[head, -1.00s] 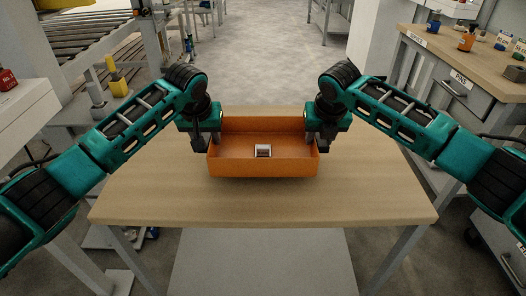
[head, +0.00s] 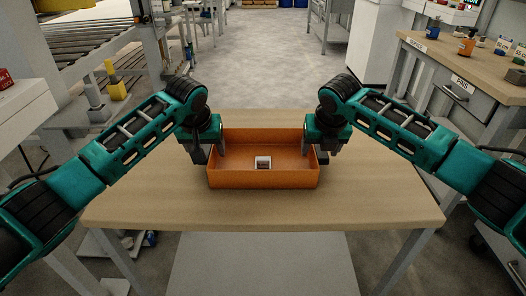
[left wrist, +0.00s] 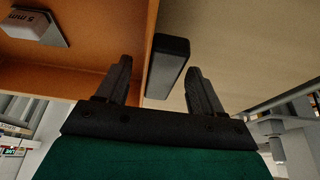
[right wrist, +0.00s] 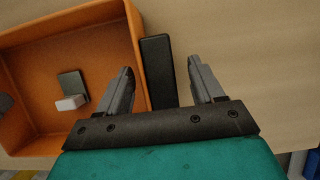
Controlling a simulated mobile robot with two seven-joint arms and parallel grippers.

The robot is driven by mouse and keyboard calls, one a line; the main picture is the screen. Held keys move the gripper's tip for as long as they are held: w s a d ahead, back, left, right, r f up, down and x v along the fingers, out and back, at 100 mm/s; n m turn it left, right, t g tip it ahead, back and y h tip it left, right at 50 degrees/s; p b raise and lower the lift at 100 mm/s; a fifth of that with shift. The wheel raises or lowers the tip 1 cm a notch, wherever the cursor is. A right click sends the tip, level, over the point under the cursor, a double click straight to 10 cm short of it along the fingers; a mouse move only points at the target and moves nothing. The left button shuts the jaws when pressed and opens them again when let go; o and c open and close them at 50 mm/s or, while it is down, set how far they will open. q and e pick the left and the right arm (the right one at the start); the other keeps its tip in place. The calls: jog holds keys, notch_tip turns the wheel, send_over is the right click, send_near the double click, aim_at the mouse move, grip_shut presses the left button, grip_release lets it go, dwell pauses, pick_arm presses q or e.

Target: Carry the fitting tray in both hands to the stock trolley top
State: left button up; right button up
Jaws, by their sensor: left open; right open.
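The orange fitting tray (head: 264,180) appears to rest on the wooden top (head: 264,213), which looks like the stock trolley top. A small pale-labelled fitting (head: 263,161) lies in the tray. My left gripper (head: 208,155) is at the tray's left end, open, with its fingers either side of a black handle (left wrist: 168,65). My right gripper (head: 328,152) is at the right end, open, with its fingers either side of the other black handle (right wrist: 157,70). In both wrist views gaps show between the fingers and the handle. The tray's underside is hidden.
The wooden top is clear around the tray. A grey lower shelf (head: 262,262) shows beneath it. A workbench with drawers (head: 462,95) and several small items stands at right. A roller conveyor (head: 85,45) is at back left. Open floor (head: 275,65) lies behind.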

jog(key=shift+r, duration=0.15)
pick_arm(q)
jog(key=v, duration=1.2)
pick_arm(e)
jog(key=v, duration=1.1)
jog(key=shift+s+r, duration=0.25)
jog(key=shift+r, duration=0.1)
pick_arm(q)
jog(key=shift+o, duration=0.5)
jog(key=shift+o, duration=1.2)
